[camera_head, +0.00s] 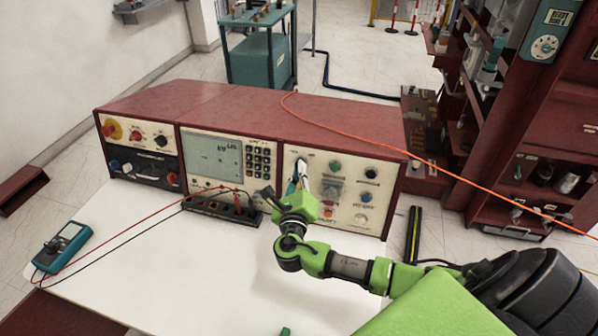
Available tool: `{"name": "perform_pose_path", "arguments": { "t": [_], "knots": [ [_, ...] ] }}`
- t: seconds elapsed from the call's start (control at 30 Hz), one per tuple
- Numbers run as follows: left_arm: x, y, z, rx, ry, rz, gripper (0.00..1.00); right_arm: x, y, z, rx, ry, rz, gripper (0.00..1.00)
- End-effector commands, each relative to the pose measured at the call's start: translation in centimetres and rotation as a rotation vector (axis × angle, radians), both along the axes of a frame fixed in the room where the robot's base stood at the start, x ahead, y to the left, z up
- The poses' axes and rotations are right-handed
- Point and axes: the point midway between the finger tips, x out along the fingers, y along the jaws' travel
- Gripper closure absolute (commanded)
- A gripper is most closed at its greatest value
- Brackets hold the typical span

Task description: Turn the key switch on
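The red console (345,137) stands at the back of the white table, with a cream control panel (375,215) at its right end. My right gripper (297,178) reaches the upper left part of this panel, its fingers pointing at the panel face. The fingers cover the spot where a switch could sit, so I cannot make out the key switch or its position. Whether the fingers touch or grip anything is too small to tell.
Several knobs and buttons, including a green button (335,166), lie right of my gripper. A black terminal block (222,209) with leads stands left of it. A teal multimeter (62,247) lies at the table's left. The white tabletop (190,275) in front is mostly clear.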

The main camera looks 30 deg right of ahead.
Motion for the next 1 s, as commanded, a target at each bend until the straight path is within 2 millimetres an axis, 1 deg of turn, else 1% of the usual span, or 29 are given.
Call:
{"name": "perform_pose_path", "arguments": {
  "t": [0.03,0.2,1.0],
  "knots": [
    [0.0,0.0,-0.4,0.000,0.000,0.000,1.00,0.0,0.1,-0.3,0.023,-0.023,-0.008,1.00],
    [0.0,0.0,-1.4,0.000,0.000,-0.001,1.00,0.1,0.2,-0.5,0.111,-0.127,-0.041,1.00],
    [0.1,0.0,-6.3,0.000,-0.002,-0.001,1.00,0.4,0.4,-0.5,0.592,-0.691,-0.222,1.00]
  ]
}}
